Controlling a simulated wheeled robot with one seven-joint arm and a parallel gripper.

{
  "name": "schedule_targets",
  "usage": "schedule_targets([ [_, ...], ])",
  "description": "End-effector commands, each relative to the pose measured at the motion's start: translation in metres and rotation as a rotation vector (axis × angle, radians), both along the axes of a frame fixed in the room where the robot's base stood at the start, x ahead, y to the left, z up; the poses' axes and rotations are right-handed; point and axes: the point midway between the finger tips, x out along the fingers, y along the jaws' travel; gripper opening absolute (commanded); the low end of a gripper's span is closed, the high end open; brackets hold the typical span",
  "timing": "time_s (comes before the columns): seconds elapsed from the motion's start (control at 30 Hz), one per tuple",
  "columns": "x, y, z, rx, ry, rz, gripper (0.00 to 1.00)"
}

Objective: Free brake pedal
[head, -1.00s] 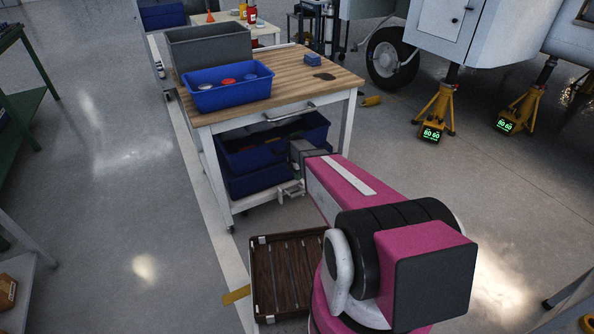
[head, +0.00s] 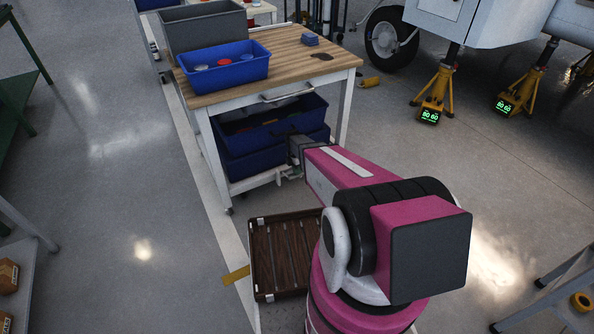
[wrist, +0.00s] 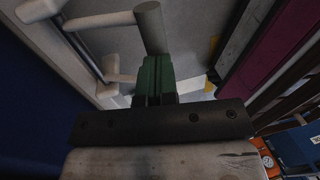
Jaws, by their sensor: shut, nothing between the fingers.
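The wheeled cart (head: 349,85) with a wooden top stands at the upper middle of the head view. My gripper reaches the front of its lower shelf, where my arm hides part of the cart; its fingertips are too small to tell there. In the wrist view my gripper (wrist: 153,78) shows green fingers shut together, with nothing between them. Just beyond them is a pale bar with a grey cylinder (wrist: 151,27) at its end, possibly the brake pedal. I cannot tell whether the fingers touch it. A thin rod (wrist: 78,48) runs at its left.
Blue bins (head: 246,140) fill the cart's lower shelf. A brown slatted tray (head: 283,252) lies on the floor in front of the cart. Yellow jack stands (head: 437,92) stand under the helicopter at right. Open floor (head: 120,190) lies at left.

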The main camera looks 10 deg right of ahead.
Motion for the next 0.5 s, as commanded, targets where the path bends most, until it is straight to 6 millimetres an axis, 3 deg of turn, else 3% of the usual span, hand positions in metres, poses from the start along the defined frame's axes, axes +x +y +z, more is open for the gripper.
schedule_targets([
  [0.27, -0.009, -0.002, -0.007, 0.024, -0.071, 0.0, 0.0],
  [0.5, -0.021, -0.006, -0.024, 0.078, -0.235, -0.002, 0.0],
])
